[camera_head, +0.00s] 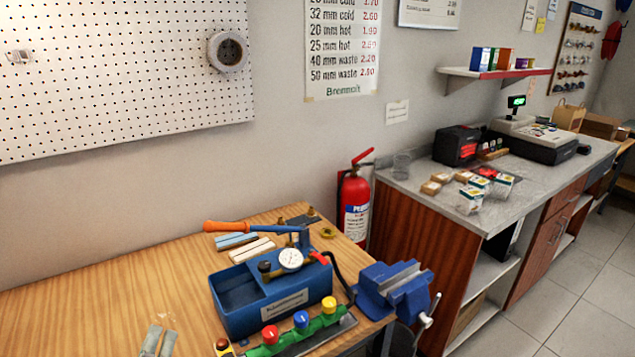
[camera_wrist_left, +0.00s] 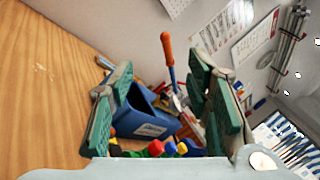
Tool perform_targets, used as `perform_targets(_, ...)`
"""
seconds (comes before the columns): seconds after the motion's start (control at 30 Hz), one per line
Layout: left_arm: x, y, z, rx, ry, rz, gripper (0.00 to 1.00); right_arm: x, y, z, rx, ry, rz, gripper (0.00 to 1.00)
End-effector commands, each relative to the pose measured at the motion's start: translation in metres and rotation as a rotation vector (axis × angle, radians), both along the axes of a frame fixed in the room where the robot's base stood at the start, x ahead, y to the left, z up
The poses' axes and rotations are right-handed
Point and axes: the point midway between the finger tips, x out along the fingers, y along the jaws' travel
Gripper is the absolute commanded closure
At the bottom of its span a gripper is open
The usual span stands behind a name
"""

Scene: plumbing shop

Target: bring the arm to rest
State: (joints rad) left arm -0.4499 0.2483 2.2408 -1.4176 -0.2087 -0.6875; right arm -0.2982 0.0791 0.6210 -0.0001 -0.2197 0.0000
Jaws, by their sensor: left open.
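My right gripper is in neither view.
On the bench are the blue pump box (camera_head: 245,318) with a gauge (camera_head: 290,259), a green manifold (camera_head: 265,350) with coloured knobs, and a blue vise (camera_head: 395,288). A red extinguisher (camera_head: 355,210) hangs behind. The bench's left part is clear.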

Motion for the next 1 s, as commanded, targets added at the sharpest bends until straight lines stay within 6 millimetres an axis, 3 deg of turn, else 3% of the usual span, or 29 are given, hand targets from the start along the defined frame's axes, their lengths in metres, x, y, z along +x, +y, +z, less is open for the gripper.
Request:
perform_targets(0.13, -0.016, 0.051, -0.020, -0.504, 0.029, 0.191, 0.56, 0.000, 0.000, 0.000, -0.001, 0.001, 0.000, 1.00)
perform_targets(0.2, -0.028, 0.070, -0.045, -0.759, 0.063, 0.298, 0.56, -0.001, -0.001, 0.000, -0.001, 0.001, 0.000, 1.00)
perform_targets(0.3, -0.051, 0.081, -0.088, -1.091, 0.134, 0.454, 0.56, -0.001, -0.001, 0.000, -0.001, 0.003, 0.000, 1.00)
perform_targets(0.37, -0.067, 0.078, -0.115, -1.274, 0.188, 0.551, 0.56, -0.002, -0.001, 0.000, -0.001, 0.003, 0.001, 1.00)
perform_targets(0.5, -0.111, 0.051, -0.171, -1.630, 0.348, 0.783, 0.56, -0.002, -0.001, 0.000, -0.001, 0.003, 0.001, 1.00)
perform_targets(0.6, -0.145, 0.019, -0.198, -1.821, 0.481, 0.950, 0.56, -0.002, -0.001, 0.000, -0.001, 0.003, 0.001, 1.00)
perform_targets(0.73, -0.190, -0.025, -0.219, -1.986, 0.673, 1.163, 0.56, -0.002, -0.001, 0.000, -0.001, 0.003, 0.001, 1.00)
perform_targets(0.83, -0.180, -0.017, -0.273, -1.968, 0.669, 1.194, 0.56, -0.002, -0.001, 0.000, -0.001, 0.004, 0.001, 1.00)
perform_targets(1.0, -0.186, -0.008, -0.362, -1.954, 0.680, 1.246, 0.56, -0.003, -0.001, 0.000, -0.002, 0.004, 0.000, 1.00)
